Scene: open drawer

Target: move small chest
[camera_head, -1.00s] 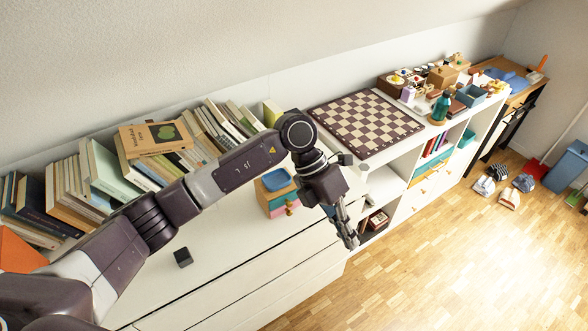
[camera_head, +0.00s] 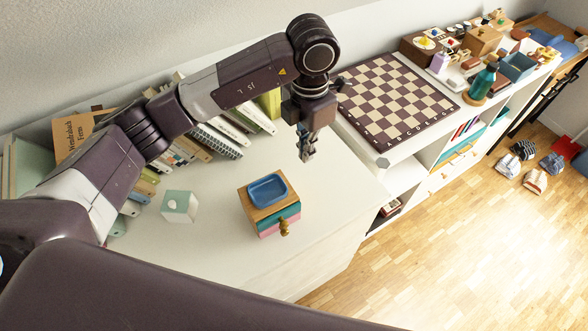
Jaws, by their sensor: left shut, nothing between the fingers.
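The small chest (camera_head: 257,212) stands on the white dresser top, below the middle of the camera_head view. It has a wooden top, teal and pink drawer fronts and a wooden knob on its right front side. A blue tray (camera_head: 267,190) lies on its top. My left gripper (camera_head: 307,153) points down above and beyond the chest, to its upper right in the picture. It is shut and empty, apart from the chest. My right gripper is out of view.
A pale green and white cube (camera_head: 179,207) sits left of the chest. Books (camera_head: 215,140) line the wall behind, partly hidden by my left arm. A chessboard (camera_head: 393,103) lies on the shelf at right. The dresser top around the chest is mostly bare.

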